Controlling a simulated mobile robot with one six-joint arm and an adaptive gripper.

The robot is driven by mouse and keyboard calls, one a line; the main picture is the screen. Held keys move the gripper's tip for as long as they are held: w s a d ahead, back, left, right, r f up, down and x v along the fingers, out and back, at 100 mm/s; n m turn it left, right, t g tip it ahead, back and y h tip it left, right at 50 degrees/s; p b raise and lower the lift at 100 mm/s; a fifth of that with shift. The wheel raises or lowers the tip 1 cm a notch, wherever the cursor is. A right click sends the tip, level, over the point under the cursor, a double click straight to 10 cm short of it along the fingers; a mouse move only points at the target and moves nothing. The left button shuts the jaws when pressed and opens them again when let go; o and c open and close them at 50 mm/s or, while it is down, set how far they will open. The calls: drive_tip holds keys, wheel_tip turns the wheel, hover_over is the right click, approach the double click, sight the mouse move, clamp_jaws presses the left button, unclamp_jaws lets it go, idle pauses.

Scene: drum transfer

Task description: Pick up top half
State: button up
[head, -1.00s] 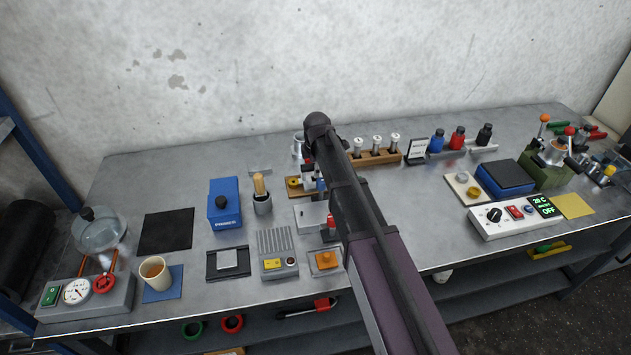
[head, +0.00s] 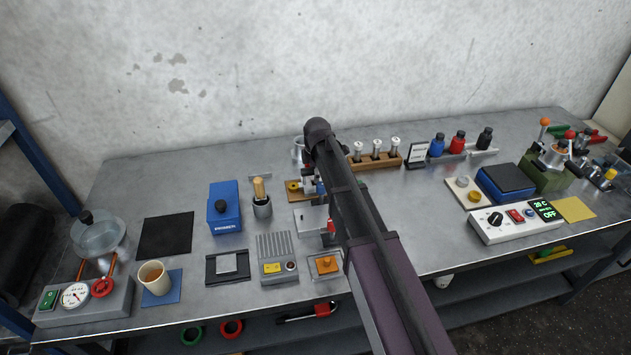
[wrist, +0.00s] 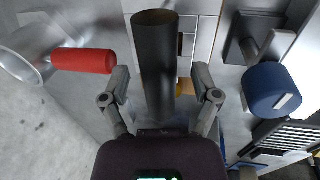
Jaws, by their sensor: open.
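In the wrist view my gripper (wrist: 161,74) is open, with one finger on each side of an upright dark cylinder (wrist: 155,65) with a brownish top end. Gaps show between the cylinder and both fingertips. I cannot tell whether this cylinder is the top half named in the task. In the head view my arm hides the gripper and most of what is around it. A small stand on a wooden base (head: 292,194) and a grey metal block (head: 307,219) show just left of the arm.
In the wrist view a red handle (wrist: 82,61) lies left of the fingers and a blue round part (wrist: 272,88) right of them. A wooden rack (head: 375,161) stands behind the arm. A mortar with pestle (head: 262,206) and blue box (head: 225,208) stand left.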

drive_tip(key=shift+f, duration=0.25)
idle(0.4)
clamp_jaws()
